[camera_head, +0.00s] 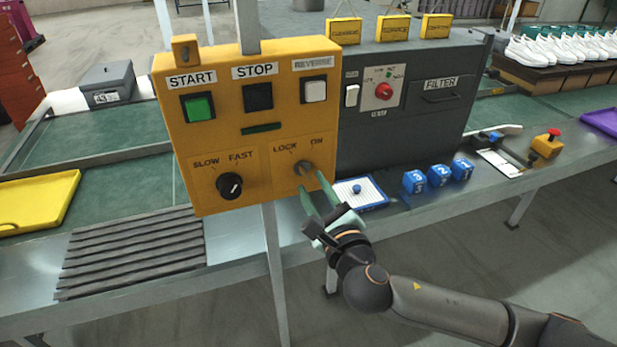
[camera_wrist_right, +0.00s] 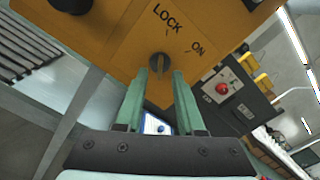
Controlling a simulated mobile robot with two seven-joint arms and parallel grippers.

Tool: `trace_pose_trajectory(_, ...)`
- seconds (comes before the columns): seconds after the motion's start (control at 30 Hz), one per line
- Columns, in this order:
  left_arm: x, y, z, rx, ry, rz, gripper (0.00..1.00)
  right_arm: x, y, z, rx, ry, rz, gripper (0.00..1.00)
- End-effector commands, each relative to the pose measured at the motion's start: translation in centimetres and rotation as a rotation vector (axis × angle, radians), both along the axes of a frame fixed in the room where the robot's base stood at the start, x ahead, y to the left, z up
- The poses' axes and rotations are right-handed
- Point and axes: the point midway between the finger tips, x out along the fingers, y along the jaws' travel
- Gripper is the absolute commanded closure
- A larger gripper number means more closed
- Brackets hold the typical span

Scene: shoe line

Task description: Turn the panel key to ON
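The yellow control panel (camera_head: 225,140) has a key switch (camera_head: 304,167) at its lower right, below the labels LOCK and ON. In the right wrist view the key (camera_wrist_right: 160,66) is a dark round knob with a raised bar, which points roughly towards LOCK. My right gripper (camera_head: 312,183) is just in front of the key from below. In the right wrist view its two green fingers (camera_wrist_right: 167,76) are apart, with the tips close to either side of the key. I cannot tell whether they touch it. My left gripper is not in view.
The panel also bears a green START button (camera_head: 198,107), a black STOP button (camera_head: 258,97), a white REVERSE button (camera_head: 315,91) and a SLOW/FAST knob (camera_head: 229,185). A grey FILTER box (camera_head: 425,120) stands beside it. Blue numbered cubes (camera_head: 438,176) lie right of my gripper.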

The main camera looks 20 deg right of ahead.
Motion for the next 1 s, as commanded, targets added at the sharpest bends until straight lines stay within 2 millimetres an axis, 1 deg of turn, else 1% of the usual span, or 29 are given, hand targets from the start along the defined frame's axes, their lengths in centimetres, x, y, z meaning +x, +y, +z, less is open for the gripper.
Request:
trace_pose_trajectory(0.03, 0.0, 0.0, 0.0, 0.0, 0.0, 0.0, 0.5, 0.9, 0.0, 0.1, 0.001, -0.001, 0.0, 0.62)
trace_pose_trajectory(0.2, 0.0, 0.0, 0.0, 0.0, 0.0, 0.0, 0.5, 2.6, 0.1, 0.0, 0.001, 0.0, 0.0, 0.62)
trace_pose_trajectory(0.33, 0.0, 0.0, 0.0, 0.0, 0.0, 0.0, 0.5, 3.1, 0.1, 0.0, 0.002, 0.0, 0.0, 0.62)
trace_pose_trajectory(0.57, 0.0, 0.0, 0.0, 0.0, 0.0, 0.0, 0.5, 3.1, 0.1, 0.0, 0.002, 0.0, 0.0, 0.62)
trace_pose_trajectory(0.67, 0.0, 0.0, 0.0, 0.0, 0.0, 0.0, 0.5, 3.1, 0.1, 0.0, 0.002, 0.001, 0.001, 0.72)
trace_pose_trajectory(0.9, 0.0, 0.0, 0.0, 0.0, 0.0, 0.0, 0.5, 3.1, 0.1, 0.0, 0.002, 0.001, 0.001, 0.98)
trace_pose_trajectory(0.93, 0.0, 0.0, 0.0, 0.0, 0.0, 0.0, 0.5, 3.1, 0.1, 0.0, 0.002, 0.001, 0.001, 1.0)
trace_pose_trajectory(1.0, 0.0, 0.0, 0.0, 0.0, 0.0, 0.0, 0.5, 3.1, 0.1, 0.0, 0.002, 0.001, 0.001, 1.0)
